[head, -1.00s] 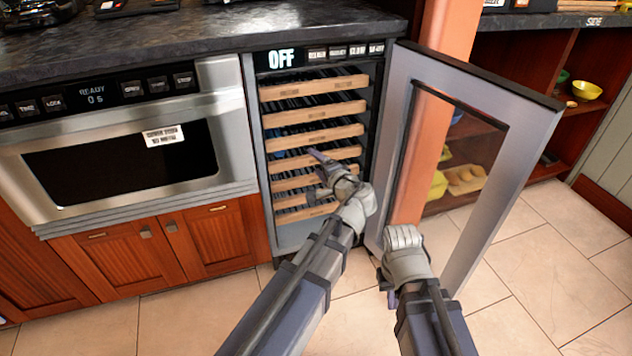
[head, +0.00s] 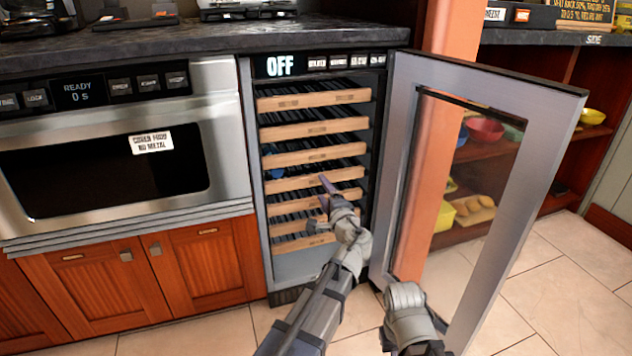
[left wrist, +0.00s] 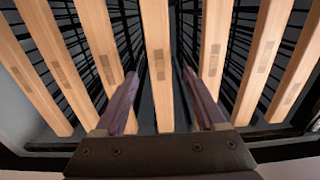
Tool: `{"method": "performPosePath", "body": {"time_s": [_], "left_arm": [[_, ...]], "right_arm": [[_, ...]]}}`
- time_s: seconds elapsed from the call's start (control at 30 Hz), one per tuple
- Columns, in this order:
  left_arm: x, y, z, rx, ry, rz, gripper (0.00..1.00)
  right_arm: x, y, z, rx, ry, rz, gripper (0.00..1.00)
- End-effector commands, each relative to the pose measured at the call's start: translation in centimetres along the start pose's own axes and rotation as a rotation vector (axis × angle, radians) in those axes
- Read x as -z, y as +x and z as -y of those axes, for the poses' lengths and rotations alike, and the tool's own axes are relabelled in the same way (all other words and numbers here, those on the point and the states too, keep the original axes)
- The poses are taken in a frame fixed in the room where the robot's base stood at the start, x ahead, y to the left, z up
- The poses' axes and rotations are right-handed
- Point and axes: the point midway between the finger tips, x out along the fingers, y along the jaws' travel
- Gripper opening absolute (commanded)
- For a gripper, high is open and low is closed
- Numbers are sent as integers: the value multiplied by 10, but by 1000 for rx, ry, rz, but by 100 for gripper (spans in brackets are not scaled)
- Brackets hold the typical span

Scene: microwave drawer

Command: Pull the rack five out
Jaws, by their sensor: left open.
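The open cooler cabinet holds a stack of several dark wire racks with light wooden fronts. The fifth front from the top, rack five (head: 288,204), is partly hidden on its right by my left gripper. My left gripper (head: 318,203) is open in front of the lower middle of the stack, fingers one above the other. In the left wrist view, its two fingers (left wrist: 158,100) lie on either side of one wooden front (left wrist: 158,60), with gaps to it. Contact is not visible. My right gripper (head: 406,300) is low beside the door; its fingers are unclear.
The glass door (head: 540,120) stands open on the right, near my right gripper. A microwave drawer (head: 220,130) is left of the cooler under the dark counter (head: 200,40). Shelves with bowls (head: 485,130) are behind the door. Tiled floor (head: 560,290) is open at right.

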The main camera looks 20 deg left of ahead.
Motion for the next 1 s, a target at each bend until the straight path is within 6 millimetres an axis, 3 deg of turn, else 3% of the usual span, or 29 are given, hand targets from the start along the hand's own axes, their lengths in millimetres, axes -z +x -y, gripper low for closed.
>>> {"method": "performPosePath", "body": {"time_s": [0.4, 0.7, 1.0], "left_arm": [[0, 61, 0, -1, -1, 2, 72], [0, 65, 0, -1, -1, 0, 72], [0, 65, 0, -1, -1, 0, 41]], "right_arm": [[0, 0, 0, 0, 0, 0, 0], [0, 0, 0, 0, 0, 0, 0], [0, 0, 0, 0, 0, 0, 0]]}}
